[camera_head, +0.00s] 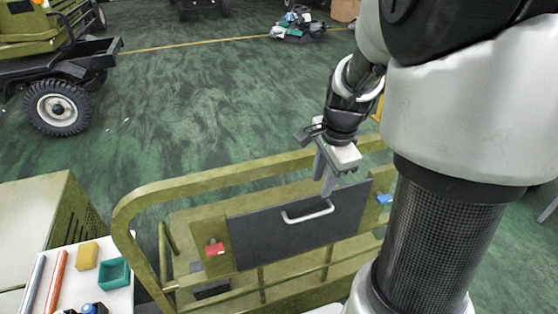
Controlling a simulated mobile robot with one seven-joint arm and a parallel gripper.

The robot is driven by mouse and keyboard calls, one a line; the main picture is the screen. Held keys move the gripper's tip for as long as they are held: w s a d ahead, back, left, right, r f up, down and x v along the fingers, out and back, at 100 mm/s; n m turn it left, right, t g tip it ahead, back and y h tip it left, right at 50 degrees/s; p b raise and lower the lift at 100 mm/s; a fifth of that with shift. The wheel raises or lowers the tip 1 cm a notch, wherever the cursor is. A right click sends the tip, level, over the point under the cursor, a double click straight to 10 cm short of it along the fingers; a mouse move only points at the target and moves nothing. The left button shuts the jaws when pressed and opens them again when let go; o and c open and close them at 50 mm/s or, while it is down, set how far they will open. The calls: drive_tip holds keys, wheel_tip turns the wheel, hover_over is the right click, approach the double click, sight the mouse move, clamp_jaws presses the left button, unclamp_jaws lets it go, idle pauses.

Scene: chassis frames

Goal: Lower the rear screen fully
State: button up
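The rear screen (275,236) is a dark grey flat panel with a pale bar handle (307,216) on its upper part. It stands upright in an olive-green tubular frame (200,184). A red latch or tab (214,249) sits at its left end, and a blue one (384,198) sits at its right end. My gripper (327,190) points down at the right end of the handle, its grey fingertips very close to the bar. I cannot tell whether the fingers touch the handle or close around it.
A white tray (119,299) with markers, a yellow block and a green bin is at lower left, beside an olive cabinet (28,215). A green vehicle (60,60) stands at the upper left. The green floor (220,110) behind the frame is mostly clear.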

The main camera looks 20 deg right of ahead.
sight(312, 215)
drive_tip(key=w+f, duration=0.1)
drive_tip(key=f, duration=0.8)
drive_tip(key=w+f+b, duration=0.1)
drive_tip(key=f, duration=0.4)
drive_tip(key=shift+w+a+f, duration=0.15)
drive_tip(key=shift+w, duration=0.2)
clamp_jaws()
